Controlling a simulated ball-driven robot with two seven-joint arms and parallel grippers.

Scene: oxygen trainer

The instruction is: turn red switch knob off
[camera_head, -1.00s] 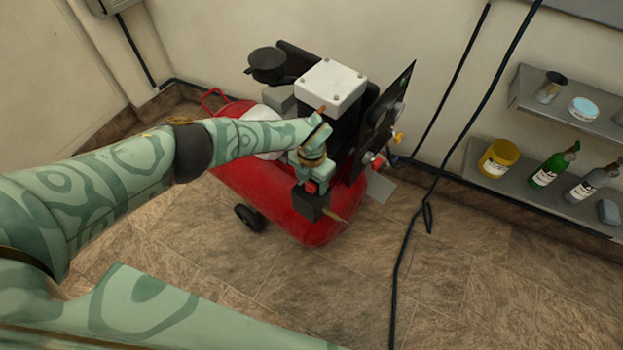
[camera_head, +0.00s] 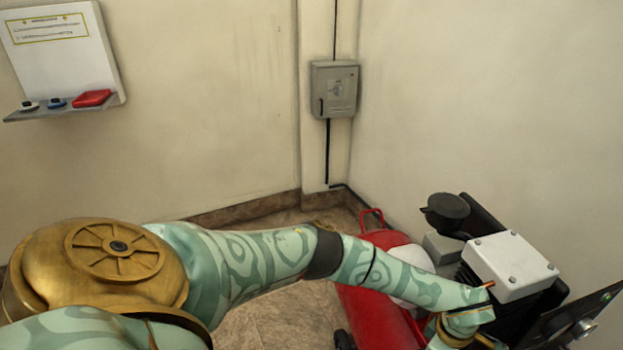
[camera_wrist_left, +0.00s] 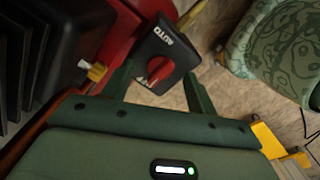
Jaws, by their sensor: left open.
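The red switch knob (camera_wrist_left: 160,69) sits on a black switch box (camera_wrist_left: 178,44) in the left wrist view. White letters AUTO stand on one side of the knob. Another label on the opposite side is partly covered. I cannot tell which way the knob points. My left gripper (camera_wrist_left: 158,88) is open, with one dark green finger on each side of the box and knob. I cannot tell whether the fingers touch them. In the head view the left arm reaches to the red compressor (camera_head: 368,300) at lower right, and the gripper and knob are out of frame. My right gripper is not seen.
A grey electrical box (camera_head: 335,90) hangs on the wall. A white board (camera_head: 65,60) with a small ledge is at upper left. The compressor's white-topped motor block (camera_head: 508,265) and a black panel (camera_head: 575,320) stand close to the left forearm. A yellow fitting (camera_wrist_left: 97,71) is near one finger.

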